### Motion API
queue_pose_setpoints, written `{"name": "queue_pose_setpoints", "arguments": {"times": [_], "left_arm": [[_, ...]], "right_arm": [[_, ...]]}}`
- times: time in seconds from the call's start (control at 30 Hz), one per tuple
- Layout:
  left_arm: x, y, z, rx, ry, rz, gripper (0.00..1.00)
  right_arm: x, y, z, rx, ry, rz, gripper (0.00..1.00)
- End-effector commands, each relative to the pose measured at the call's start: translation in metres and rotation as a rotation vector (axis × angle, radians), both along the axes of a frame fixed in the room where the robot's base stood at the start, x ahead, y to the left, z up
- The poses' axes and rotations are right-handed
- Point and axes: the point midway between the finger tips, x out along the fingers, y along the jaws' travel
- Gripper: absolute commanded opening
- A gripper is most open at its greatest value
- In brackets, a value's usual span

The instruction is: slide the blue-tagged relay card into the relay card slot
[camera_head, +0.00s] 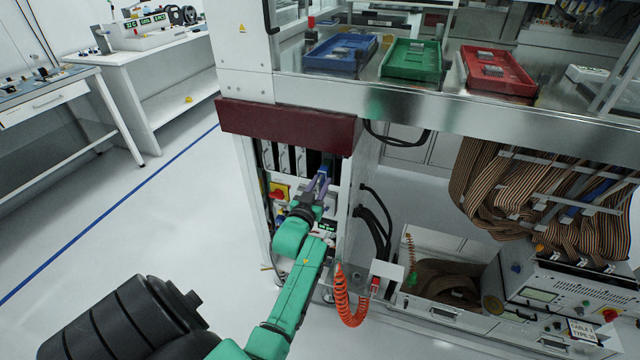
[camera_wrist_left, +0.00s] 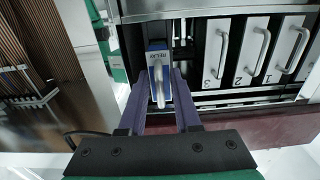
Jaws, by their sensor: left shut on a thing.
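The relay card (camera_wrist_left: 157,60) has a blue tag marked RELAY and a pale pull handle. My left gripper (camera_wrist_left: 160,92) is shut on its handle, with a purple finger on each side. In the head view the left gripper (camera_head: 320,184) is at the front of the rack, below the dark red panel, and the card's blue end (camera_head: 325,168) shows just beyond it. The dark open slot (camera_wrist_left: 186,48) is beside numbered card 3 in the wrist view. The card's far end is hidden, so I cannot tell whether it is inside the slot. My right gripper is not in view.
Numbered cards with handles (camera_wrist_left: 250,50) fill the rack beside the opening. The dark red panel (camera_head: 285,125) overhangs the rack. Blue, green and red trays (camera_head: 412,62) stand on the shelf above. A coiled orange hose (camera_head: 349,308) hangs beside my arm.

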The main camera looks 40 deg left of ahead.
Motion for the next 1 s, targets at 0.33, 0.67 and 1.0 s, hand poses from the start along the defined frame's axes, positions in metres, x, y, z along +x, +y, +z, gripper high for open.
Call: {"name": "queue_pose_setpoints", "arguments": {"times": [0.33,0.67,1.0], "left_arm": [[0.002,0.001,0.000,0.000,-0.001,0.000,0.00],[0.010,0.003,0.000,0.001,-0.002,0.000,0.00],[0.013,0.005,0.000,0.000,-0.001,0.000,0.00]], "right_arm": [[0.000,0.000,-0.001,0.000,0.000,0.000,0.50],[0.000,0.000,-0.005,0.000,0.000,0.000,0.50],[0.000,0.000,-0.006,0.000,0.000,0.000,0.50]]}}
